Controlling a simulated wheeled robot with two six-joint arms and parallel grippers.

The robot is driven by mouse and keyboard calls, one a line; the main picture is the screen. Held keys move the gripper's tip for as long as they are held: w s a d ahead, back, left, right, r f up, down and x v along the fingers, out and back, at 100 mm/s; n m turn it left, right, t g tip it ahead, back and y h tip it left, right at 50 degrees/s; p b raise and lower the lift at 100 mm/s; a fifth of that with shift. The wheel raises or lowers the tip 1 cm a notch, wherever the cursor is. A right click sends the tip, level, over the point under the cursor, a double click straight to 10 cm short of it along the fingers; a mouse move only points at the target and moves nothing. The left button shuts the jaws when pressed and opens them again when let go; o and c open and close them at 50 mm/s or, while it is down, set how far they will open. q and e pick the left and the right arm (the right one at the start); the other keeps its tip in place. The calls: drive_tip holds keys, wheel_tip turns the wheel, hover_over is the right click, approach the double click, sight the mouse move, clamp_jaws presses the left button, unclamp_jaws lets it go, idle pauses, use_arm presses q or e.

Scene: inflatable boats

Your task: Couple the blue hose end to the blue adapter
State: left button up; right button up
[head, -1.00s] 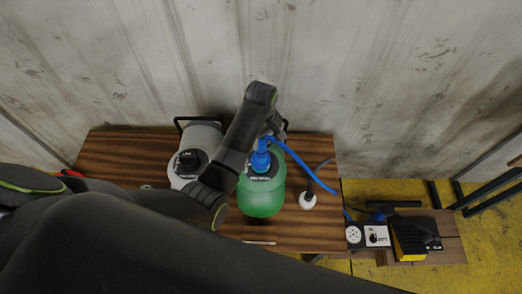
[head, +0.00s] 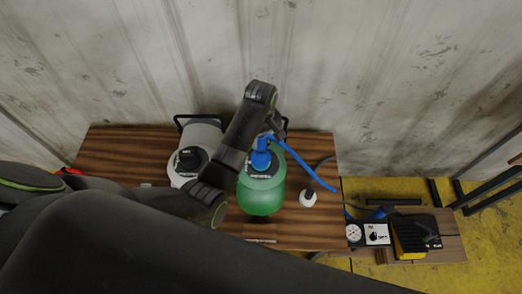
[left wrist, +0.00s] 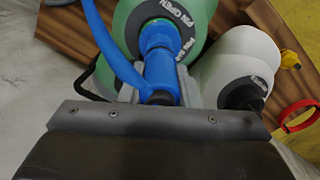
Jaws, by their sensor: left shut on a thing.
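The blue adapter (head: 260,161) sits in the black-collared top of a green container (head: 262,197) on the wooden table. It also shows in the left wrist view (left wrist: 158,36), inside a dark ring with white lettering. The blue hose end (left wrist: 161,74) is in line with the adapter and appears to meet it; I cannot tell if it is fully seated. My left gripper (head: 268,130) is shut on the hose end just above the adapter; its jaws show in the left wrist view (left wrist: 156,94). My right gripper is out of view.
A grey-white container (head: 200,150) with a black cap stands left of the green one. The blue hose (head: 295,160) runs right to a gauge box (head: 376,234) beside a yellow-black pump (head: 409,240). A small white object (head: 308,199) with a grey cable lies on the table's right side.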

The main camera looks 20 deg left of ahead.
use_arm(q)
drive_tip(key=shift+f, duration=0.65)
idle(0.3)
drive_tip(key=o, duration=1.1)
drive_tip(key=shift+c, duration=0.2)
